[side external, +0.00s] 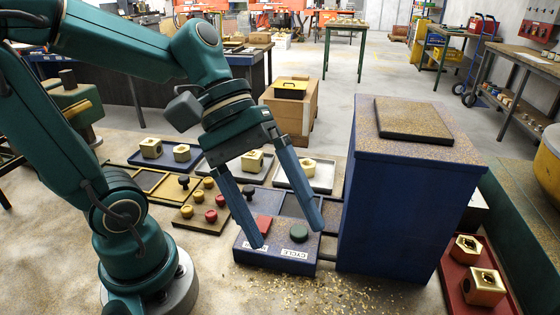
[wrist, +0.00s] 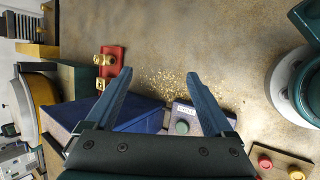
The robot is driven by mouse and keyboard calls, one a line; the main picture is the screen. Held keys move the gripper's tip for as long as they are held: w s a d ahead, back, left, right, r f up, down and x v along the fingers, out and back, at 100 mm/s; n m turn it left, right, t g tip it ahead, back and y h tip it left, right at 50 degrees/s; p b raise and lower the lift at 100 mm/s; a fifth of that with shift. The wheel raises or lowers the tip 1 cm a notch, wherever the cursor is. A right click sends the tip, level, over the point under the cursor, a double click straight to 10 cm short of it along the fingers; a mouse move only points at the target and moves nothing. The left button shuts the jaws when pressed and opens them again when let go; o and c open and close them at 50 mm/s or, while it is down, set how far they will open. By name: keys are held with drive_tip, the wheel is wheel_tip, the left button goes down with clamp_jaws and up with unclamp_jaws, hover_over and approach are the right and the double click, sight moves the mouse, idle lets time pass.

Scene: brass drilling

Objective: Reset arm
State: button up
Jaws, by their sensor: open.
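My gripper (side external: 287,220) is open and empty, its two blue fingers spread wide above the blue control box (side external: 287,262). It also shows in the wrist view (wrist: 155,88), with bare bench and brass chips beyond the fingertips. The green button shows in the wrist view (wrist: 182,127) near one finger. A tall blue machine housing (side external: 400,210) stands right of the box.
A red tray (side external: 462,300) holds brass parts at right. Trays with brass blocks (side external: 252,160) lie behind, beside a board of knobs (side external: 200,222). Brass chips (side external: 300,295) litter the front.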

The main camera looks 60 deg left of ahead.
drive_tip(key=a+f+m+t+y, duration=0.2)
drive_tip(key=a+m+t+y, duration=0.1)
drive_tip(key=a+m+y, duration=0.4)
drive_tip(key=shift+s+a+m, duration=0.4)
drive_tip(key=shift+a, duration=0.1)
